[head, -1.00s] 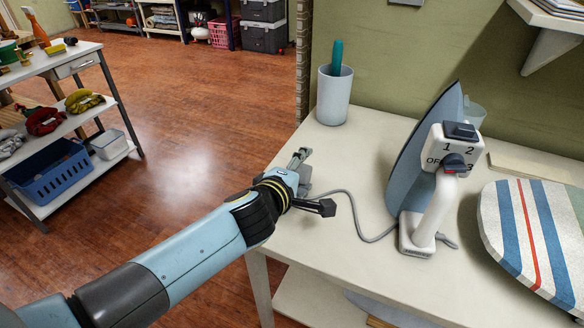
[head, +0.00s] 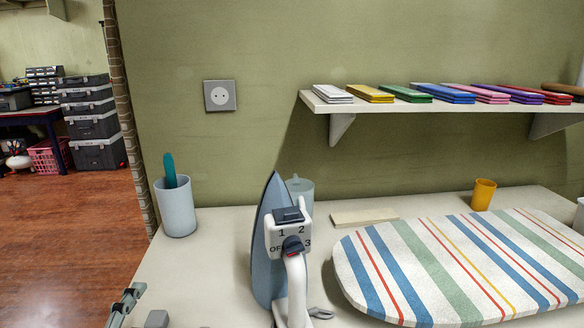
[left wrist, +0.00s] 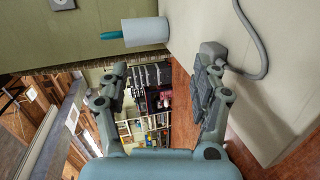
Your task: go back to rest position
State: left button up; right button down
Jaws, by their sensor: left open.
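My left gripper (left wrist: 163,80) is open in the left wrist view, with nothing between its fingers. In the head view only a part of my left gripper (head: 126,303) shows at the bottom left edge, by the table's left side. A grey plug-like end (left wrist: 212,52) with its cord lies on the table just beyond one fingertip; whether they touch is hard to tell. The iron (head: 272,245) stands upright on the table (head: 205,275), its dial facing me. My right gripper is not in view.
A white cup (head: 176,208) with a teal handle stands at the back left. A striped ironing board (head: 460,265) lies on the right. A wall shelf (head: 420,106) holds several coloured stacks, and a socket (head: 220,96) is on the wall. The floor (head: 70,240) at left is clear.

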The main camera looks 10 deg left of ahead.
pick_arm(q)
jog(key=d+r+m+t+h, duration=0.2)
jog(key=d+r+m+h, duration=0.4)
jog(key=d+r+m, duration=0.15)
jog(key=s+d+f+m+g+h, duration=0.1)
jog(key=s+d+m+g+h, duration=0.5)
jog(key=m, duration=0.6)
jog(key=s+a+f+g+y, duration=0.3)
jog(key=s+a+g+y, duration=0.15)
jog(key=a, duration=0.25)
jog(key=s+a+f+g+y, duration=0.3)
jog(key=s+a+y, duration=0.3)
jog(key=a, duration=0.1)
notch_tip(320, 180, down, 26)
jog(key=a+g+b, duration=0.1)
jog(key=a+b, duration=0.1)
jog(key=b, duration=0.1)
jog(key=s+a+f+g+b, duration=0.1)
jog(key=s+f+b, duration=0.1)
jog(key=s+f, duration=1.8)
jog(key=shift+a+f, duration=0.2)
jog(key=shift+f, duration=0.4)
